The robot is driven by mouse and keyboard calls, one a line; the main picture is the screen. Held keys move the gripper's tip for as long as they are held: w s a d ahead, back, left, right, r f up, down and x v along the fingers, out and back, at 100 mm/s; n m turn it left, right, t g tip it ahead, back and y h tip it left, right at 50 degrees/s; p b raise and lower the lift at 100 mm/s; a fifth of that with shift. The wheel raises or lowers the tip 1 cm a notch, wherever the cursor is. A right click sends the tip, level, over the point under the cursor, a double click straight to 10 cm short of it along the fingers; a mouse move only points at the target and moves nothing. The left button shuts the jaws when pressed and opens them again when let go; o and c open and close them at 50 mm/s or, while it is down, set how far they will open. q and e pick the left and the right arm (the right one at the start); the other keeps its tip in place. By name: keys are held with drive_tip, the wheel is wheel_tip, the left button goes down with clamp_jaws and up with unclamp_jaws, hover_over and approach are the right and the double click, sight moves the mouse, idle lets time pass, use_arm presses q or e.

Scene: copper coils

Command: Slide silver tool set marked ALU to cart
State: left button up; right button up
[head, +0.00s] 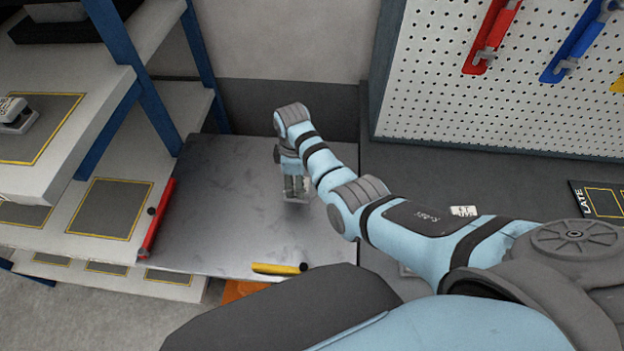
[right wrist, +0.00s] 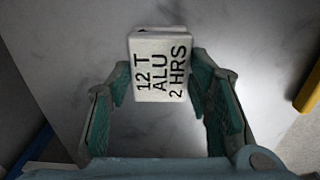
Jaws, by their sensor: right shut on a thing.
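A small pale block (right wrist: 160,68) marked "12 T ALU 2 HRS" sits between the fingers of my right gripper (right wrist: 158,84) in the right wrist view. In the head view my right gripper (head: 295,186) points down over the right part of a grey metal cart top (head: 215,225), and the block shows only as a pale bit at the fingertips. The gripper is shut on the block. I cannot tell whether the block touches the top. My left gripper is not in view.
A red handle (head: 158,218) and a yellow handle (head: 278,268) edge the cart top. A shelf rack with blue posts (head: 108,190) stands left. A dark bench with a "LATE" mat (head: 598,199) lies right, below a pegboard (head: 500,100). The cart top's left part is clear.

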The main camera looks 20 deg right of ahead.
drive_tip(key=w+a+b, duration=0.1)
drive_tip(key=a+b, duration=0.1)
drive_tip(key=a, duration=0.1)
drive_tip(key=w+a+b, duration=0.1)
drive_tip(key=a+b, duration=0.2)
drive_tip(key=a, duration=0.1)
drive_tip(key=a+b, duration=0.3)
drive_tip(key=shift+w+a+f, duration=0.2)
drive_tip(key=shift+w+f, duration=0.1)
drive_tip(key=shift+w, duration=0.1)
drive_tip(key=shift+a+r, duration=0.1)
drive_tip(key=shift+a, duration=0.15)
drive_tip(key=shift+a+r, duration=0.1)
drive_tip(key=shift+r, duration=0.1)
drive_tip(key=o, duration=1.2)
wheel_tip(320, 180, up, 5)
drive_tip(key=p, duration=0.5)
